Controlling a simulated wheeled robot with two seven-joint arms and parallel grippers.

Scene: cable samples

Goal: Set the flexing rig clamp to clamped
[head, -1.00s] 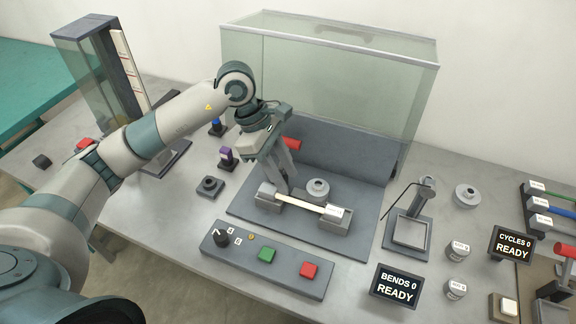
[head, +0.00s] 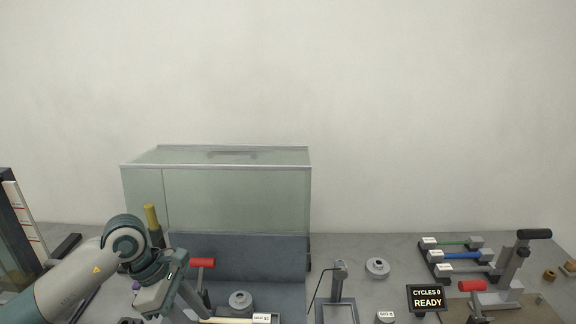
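A rig at the far right has a grey upright arm with a black grip (head: 534,234) and a lower red-handled lever (head: 471,286). My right gripper is not in view.
The glass enclosure (head: 235,200) stands behind my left gripper. A grey stand (head: 337,290) and round weight (head: 377,267) are between.

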